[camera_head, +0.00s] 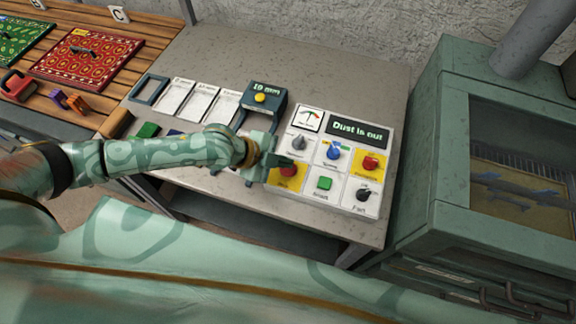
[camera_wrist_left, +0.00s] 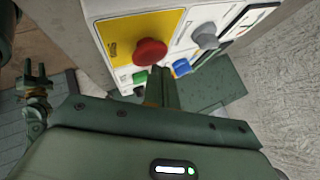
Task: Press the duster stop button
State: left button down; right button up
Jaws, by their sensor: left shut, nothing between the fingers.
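The white control panel (camera_head: 345,196) stands on the grey table. A red mushroom button on a yellow square (camera_head: 288,170) is at its lower left, partly covered by my left gripper (camera_head: 274,162). A second red button on yellow (camera_head: 370,163) is at the panel's right. The small labels are too blurred to tell which is the duster stop. My left gripper is shut and empty. In the left wrist view its fingertips (camera_wrist_left: 160,76) are beside the near red button (camera_wrist_left: 150,52); whether they touch cannot be told. A small, unclear gripper-like shape, probably my right gripper (camera_wrist_left: 36,84), shows at the left.
The panel also has a grey knob (camera_head: 299,144), a blue knob (camera_head: 334,152), a green button (camera_head: 323,184), a black knob (camera_head: 363,194) and a display reading "Dust is out" (camera_head: 358,131). A green cabinet (camera_head: 425,150) is right. A blue frame with a yellow knob (camera_head: 262,97) is behind.

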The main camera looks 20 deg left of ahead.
pick_arm(q)
jog(key=shift+f+b, duration=0.35)
jog(key=shift+f, duration=0.15)
dwell(0.6)
jog(key=shift+r, duration=0.1)
jog(key=shift+r+p, duration=0.85)
notch_tip(320, 180, up, 5)
jog(key=p, duration=0.5)
dwell(0.7)
